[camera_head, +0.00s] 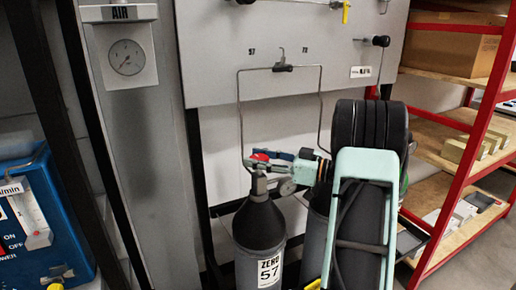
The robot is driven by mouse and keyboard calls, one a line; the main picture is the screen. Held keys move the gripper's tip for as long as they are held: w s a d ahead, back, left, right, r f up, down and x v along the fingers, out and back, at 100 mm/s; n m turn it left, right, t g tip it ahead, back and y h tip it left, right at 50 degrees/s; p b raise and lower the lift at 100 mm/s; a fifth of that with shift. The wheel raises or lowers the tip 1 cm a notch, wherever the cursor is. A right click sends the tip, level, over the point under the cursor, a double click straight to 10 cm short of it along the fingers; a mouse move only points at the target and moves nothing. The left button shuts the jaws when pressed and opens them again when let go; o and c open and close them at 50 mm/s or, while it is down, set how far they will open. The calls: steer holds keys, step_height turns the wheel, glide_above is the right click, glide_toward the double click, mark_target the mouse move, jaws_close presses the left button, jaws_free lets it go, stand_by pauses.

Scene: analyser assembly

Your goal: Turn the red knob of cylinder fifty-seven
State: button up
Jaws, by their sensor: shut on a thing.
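Cylinder fifty-seven (258,226) stands upright at bottom centre, dark grey with a white label (270,270) reading ZERO 57. Its red knob (260,156) shows in a small part above the valve at its top. My gripper (268,155) reaches in from the right at knob height and is shut on the red knob. The fingers are small in this view and partly hide the knob. A small round gauge (287,187) sits beside the valve, just below my gripper.
A second cylinder (316,225) stands at right, largely hidden behind my arm. Thin metal pipes (240,110) run up to the grey panel (220,60), marked 57 and 73. A blue device (50,225) is at left. Red-framed shelves (470,150) with boxes stand at right.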

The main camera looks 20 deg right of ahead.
steer(key=shift+n+g+y+p, duration=0.8)
steer(key=shift+n+g+y, duration=0.1)
steer(key=shift+g, duration=0.2)
steer(key=o, duration=1.2)
steer(key=v, duration=1.2)
steer(key=shift+w+d, duration=0.1)
steer(key=shift+w, duration=0.1)
